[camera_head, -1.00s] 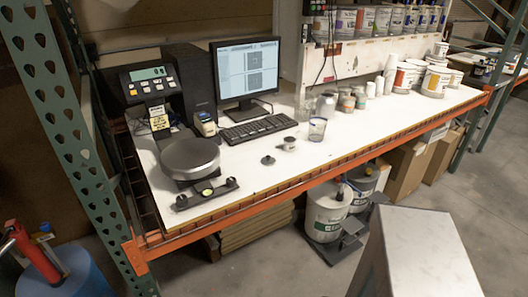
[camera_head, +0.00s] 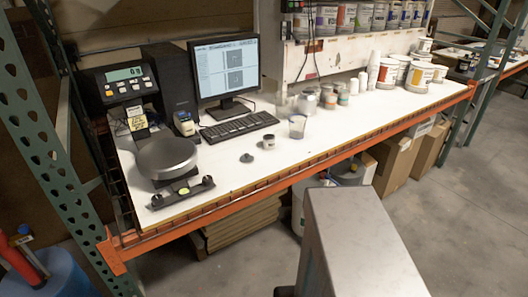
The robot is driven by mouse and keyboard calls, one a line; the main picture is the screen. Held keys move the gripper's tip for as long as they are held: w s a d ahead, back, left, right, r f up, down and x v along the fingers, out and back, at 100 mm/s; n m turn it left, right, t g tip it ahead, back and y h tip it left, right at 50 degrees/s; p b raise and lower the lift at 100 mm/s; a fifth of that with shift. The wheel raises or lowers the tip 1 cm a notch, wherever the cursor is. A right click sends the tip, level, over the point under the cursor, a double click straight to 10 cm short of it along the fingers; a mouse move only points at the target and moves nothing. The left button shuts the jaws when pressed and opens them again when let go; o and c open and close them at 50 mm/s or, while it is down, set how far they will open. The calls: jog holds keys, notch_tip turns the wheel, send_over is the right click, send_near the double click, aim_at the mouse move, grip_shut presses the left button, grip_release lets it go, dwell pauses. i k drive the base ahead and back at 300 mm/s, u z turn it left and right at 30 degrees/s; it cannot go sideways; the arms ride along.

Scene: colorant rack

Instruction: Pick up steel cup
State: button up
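A small metallic cup (camera_head: 268,142) stands upright near the front middle of the white tabletop (camera_head: 330,140). A small dark knob-like piece (camera_head: 246,158) lies to its left, apart from it. A larger silvery container (camera_head: 308,102) stands farther back, partly behind a clear beaker (camera_head: 297,126). I cannot tell for certain which of these two is the steel cup. My gripper is not in view.
A round scale (camera_head: 167,157) fills the left end of the table. A keyboard (camera_head: 238,127) and monitor (camera_head: 225,70) are behind the small cup. Several cans (camera_head: 420,76) stand at the right. An orange beam (camera_head: 225,200) edges the front. Boxes (camera_head: 395,165) sit below.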

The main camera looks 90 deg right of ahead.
aim_at(269, 142)
jog(key=u, duration=0.35)
jog(key=k, duration=1.5)
jog(key=z, duration=0.65)
jog(key=k, duration=0.95)
jog(key=u, duration=0.15)
jog(key=i, duration=0.4)
jog(key=z, duration=0.05)
